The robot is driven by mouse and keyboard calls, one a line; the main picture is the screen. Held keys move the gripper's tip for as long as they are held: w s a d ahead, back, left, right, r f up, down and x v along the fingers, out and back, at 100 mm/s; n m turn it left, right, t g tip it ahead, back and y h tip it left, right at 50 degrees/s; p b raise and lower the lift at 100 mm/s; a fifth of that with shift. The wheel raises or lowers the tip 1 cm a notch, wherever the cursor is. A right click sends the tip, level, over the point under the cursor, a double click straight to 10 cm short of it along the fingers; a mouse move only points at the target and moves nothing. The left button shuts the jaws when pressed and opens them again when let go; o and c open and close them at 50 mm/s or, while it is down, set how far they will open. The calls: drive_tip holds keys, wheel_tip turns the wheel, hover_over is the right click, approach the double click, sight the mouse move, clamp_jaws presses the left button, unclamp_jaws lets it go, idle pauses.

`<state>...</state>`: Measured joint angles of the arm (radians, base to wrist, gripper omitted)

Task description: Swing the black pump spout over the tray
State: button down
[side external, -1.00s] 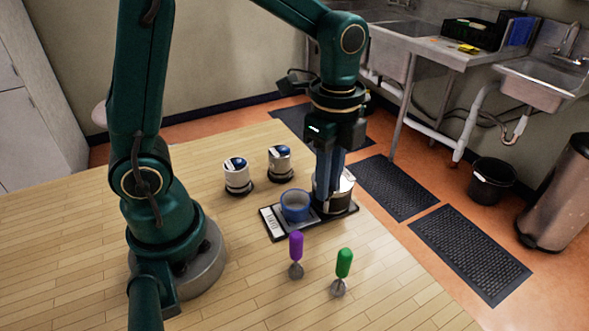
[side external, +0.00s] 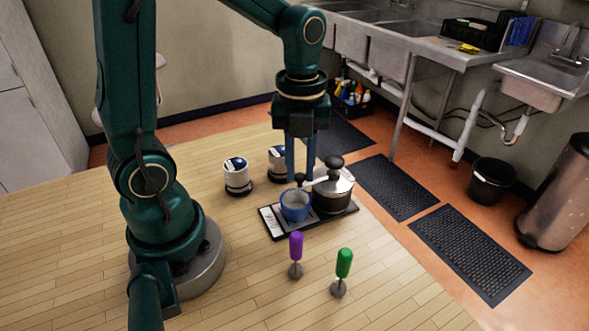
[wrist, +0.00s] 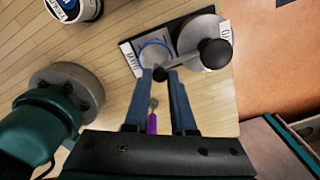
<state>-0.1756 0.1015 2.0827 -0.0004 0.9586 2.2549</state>
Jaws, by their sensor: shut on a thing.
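A steel pump pot (side external: 331,196) with a black knob (side external: 334,160) on top stands on the right part of a black tray (side external: 274,224). Its pale spout arm (side external: 318,181) reaches left to a black tip, which shows in the wrist view (wrist: 159,74). My gripper (side external: 299,176) points down and is shut on this black spout tip. A blue cup (side external: 295,208) stands on the tray left of the pot, and the spout tip is above its rim area. The cup also shows in the wrist view (wrist: 144,52). The fingers partly hide the tip in the side view.
Two white jars with blue lids (side external: 237,177) (side external: 278,164) stand behind and left of the tray. The table's right edge (side external: 415,262) is near the tray.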

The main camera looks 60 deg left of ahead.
sight(299, 174)
drive_tip(key=shift+w+a+m, duration=0.1)
drive_tip(key=shift+a+m, duration=0.15)
drive_tip(key=shift+m, duration=0.15)
drive_tip(key=c, duration=0.7)
unclamp_jaws()
drive_tip(key=shift+c, duration=0.2)
drive_tip(key=shift+r, duration=2.6)
